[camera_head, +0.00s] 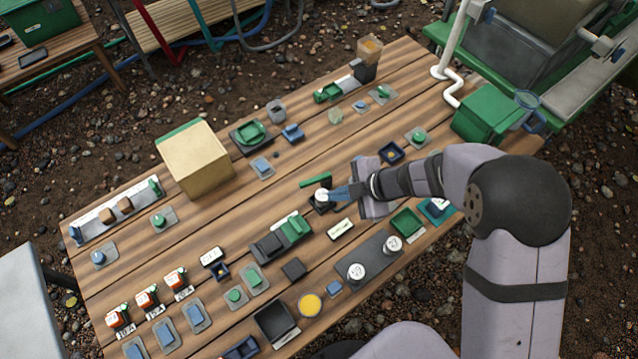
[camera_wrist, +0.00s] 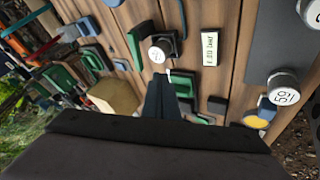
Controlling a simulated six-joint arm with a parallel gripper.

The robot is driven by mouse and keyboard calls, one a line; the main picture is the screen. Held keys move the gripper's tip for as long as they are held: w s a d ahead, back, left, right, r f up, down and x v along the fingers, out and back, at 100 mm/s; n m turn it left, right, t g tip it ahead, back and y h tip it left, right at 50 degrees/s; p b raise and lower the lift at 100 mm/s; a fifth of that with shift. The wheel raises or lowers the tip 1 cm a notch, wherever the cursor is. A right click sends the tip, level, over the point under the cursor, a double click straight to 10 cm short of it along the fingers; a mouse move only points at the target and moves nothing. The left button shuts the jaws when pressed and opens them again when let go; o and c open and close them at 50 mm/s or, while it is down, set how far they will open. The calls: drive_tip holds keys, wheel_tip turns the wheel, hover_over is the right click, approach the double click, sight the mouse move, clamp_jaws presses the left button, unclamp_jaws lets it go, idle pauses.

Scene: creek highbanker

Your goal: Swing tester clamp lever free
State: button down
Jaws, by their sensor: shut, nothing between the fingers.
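The tester clamp appears to be a small black block (camera_head: 318,206) near the middle of the table, with a white round cap on it. A green bar (camera_head: 316,181), apparently its lever, lies at its far side. In the wrist view the green bar (camera_wrist: 136,47) stands just left of the white cap (camera_wrist: 158,51). My gripper (camera_head: 332,194) has its blue fingers shut and empty, right beside the clamp at its right. In the wrist view its fingers (camera_wrist: 165,80) point towards the clamp. I cannot tell whether they touch the lever or cap.
A printed label (camera_head: 341,229) lies just in front of the clamp. White weights stand on a dark grey mat (camera_head: 378,250) at the near right. A green and black device (camera_head: 281,238) is at the near left. A cardboard-coloured box (camera_head: 197,160) stands further left. Bare wood lies left of the clamp.

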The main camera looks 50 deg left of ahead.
sight(315, 180)
drive_tip(key=x, duration=0.5)
drive_tip(key=shift+w+a+f+p, duration=0.1)
drive_tip(key=shift+a+p, duration=0.65)
drive_tip(key=shift+a, duration=0.2)
drive_tip(key=shift+w+a+f+p, duration=0.15)
drive_tip(key=shift+a+p, duration=0.1)
drive_tip(key=shift+a, duration=0.35)
drive_tip(key=shift+w+a+r+p, duration=0.1)
drive_tip(key=shift+a+p, duration=0.1)
drive_tip(key=shift+a, duration=0.35)
